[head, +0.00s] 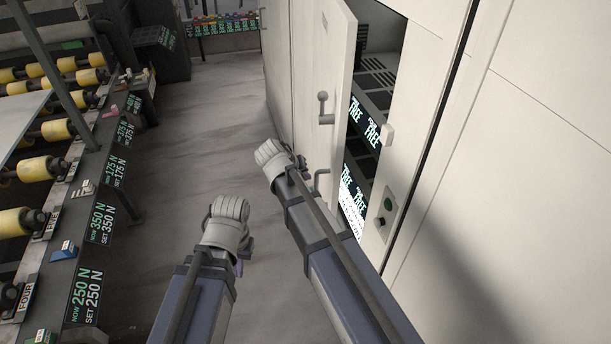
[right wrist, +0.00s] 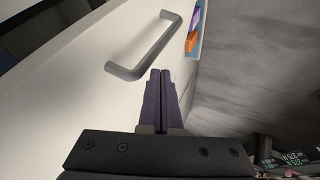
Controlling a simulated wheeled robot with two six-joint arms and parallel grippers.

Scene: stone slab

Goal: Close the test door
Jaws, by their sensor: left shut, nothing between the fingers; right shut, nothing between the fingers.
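The white test door (head: 335,60) stands ajar on the tall cabinet, with a gap showing dark shelves labelled FREE (head: 372,132). A grey lever (head: 323,108) is on its outer face. My right gripper (head: 301,161) is low beside the door's outer face, mostly hidden by its own wrist. In the right wrist view its purple fingers (right wrist: 160,98) are shut and empty, near a white panel with a grey bar handle (right wrist: 150,48); the handle is not between them. Whether they touch the panel cannot be told. My left gripper (head: 239,267) is shut, over the floor, apart from the door.
A button panel (head: 386,214) is on the cabinet frame right of the opening. A roller line (head: 55,130) with green-lit displays runs along the left. A rack of coloured items (head: 225,24) stands at the back. The grey floor (head: 205,120) between is clear.

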